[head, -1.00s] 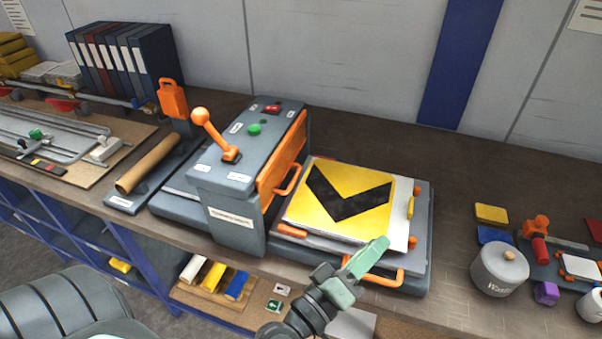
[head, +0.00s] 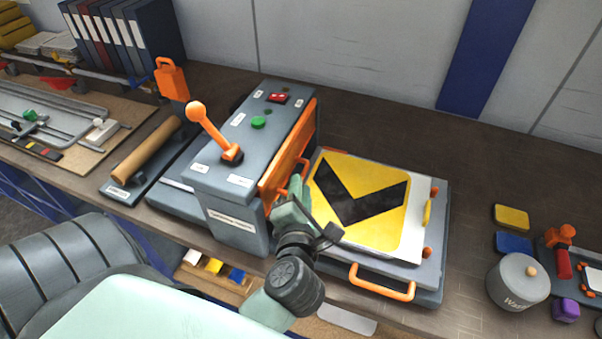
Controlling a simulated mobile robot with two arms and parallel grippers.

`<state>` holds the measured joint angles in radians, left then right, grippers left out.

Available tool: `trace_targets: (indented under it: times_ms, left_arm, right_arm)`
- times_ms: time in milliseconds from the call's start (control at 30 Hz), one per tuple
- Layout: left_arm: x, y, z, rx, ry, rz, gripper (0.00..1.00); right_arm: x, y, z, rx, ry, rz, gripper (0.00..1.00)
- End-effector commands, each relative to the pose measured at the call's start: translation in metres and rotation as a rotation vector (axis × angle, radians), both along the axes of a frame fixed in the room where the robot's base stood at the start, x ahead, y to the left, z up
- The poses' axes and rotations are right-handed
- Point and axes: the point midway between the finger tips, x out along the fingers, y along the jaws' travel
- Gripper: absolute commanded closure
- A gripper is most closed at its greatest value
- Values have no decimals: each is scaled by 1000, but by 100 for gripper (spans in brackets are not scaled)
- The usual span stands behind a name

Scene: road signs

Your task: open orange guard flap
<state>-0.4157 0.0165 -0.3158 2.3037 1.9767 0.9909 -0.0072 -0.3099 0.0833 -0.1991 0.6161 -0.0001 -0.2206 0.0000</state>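The orange guard flap (head: 288,154) hangs down along the right side of the grey press housing (head: 232,150). Its orange handle (head: 304,168) sticks out toward the sign, and its near part is hidden behind my gripper. My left gripper (head: 291,203) is at the near end of the flap, just in front of the handle. Its fingers are seen from behind, so I cannot tell whether they touch or enclose the handle. My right gripper is not in view.
A yellow sign with a black chevron (head: 335,190) lies on the press bed right of the flap. The bed has an orange front handle (head: 382,284). An orange-knobbed lever (head: 212,130) stands on the housing. A grey pot (head: 517,280) stands at the right.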

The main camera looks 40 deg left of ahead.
Motion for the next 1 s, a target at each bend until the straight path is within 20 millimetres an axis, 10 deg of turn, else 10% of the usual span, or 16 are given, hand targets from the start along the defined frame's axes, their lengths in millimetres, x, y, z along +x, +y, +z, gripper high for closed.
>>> trace_targets:
  times_ms: [567,667,1000]
  left_arm:
    - [31,21,-8,1,-1,1,80]
    - [31,21,-8,1,-1,1,100]
    - [31,20,-8,1,-1,0,100]
  right_arm:
    - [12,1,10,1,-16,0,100]
    - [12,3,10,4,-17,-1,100]
    - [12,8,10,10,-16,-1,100]
